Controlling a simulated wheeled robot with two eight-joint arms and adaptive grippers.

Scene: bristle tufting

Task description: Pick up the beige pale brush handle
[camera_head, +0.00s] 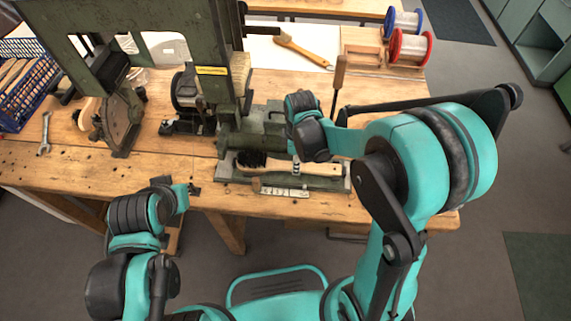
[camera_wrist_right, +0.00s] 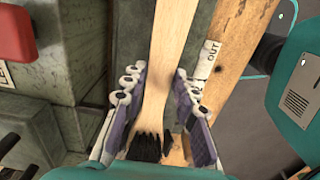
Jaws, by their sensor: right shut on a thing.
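My right gripper (camera_wrist_right: 158,112) is shut on the handle near the bristle end, one finger on each side.
A green tufting machine (camera_head: 222,95) stands on the wooden workbench (camera_head: 65,165). Wire spools (camera_head: 410,45) stand at the back right.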

